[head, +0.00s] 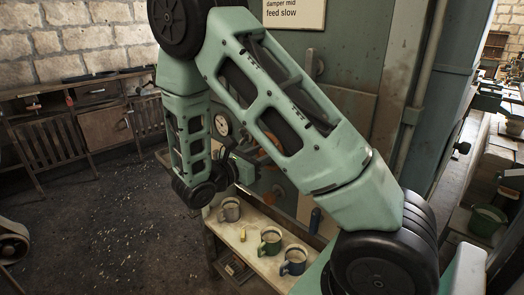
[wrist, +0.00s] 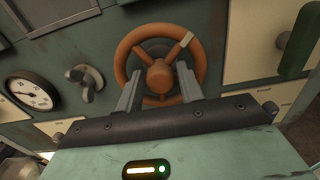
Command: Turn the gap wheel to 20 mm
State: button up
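An orange handwheel (wrist: 134,43) with spokes and a pale mark on its upper right rim is mounted on the green panel in the wrist view. In the head view the orange wheel (head: 268,150) is mostly hidden behind my arm. My gripper (wrist: 160,70) is open, its two grey fingers apart in front of the wheel, one on each side of the hub. Nothing is clearly held between them, and I cannot tell whether they touch the wheel. No readable gap label or 20 mm mark shows.
A round dial gauge (wrist: 30,93) and a grey wing-shaped knob (wrist: 86,80) sit left of the wheel. A dark green handle (wrist: 298,42) is at the right. Below the panel, a bench (head: 262,265) carries several mugs. Open floor (head: 110,235) lies to the left.

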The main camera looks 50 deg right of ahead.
jog(key=shift+d, duration=0.1)
jog(key=c, duration=0.7)
jog(key=shift+f+m+b, duration=0.1)
jog(key=shift+m+b, duration=0.3)
jog(key=shift+b, duration=0.05)
jog(key=m+b, duration=0.6)
jog(key=m, duration=0.2)
jog(key=shift+b, duration=0.3)
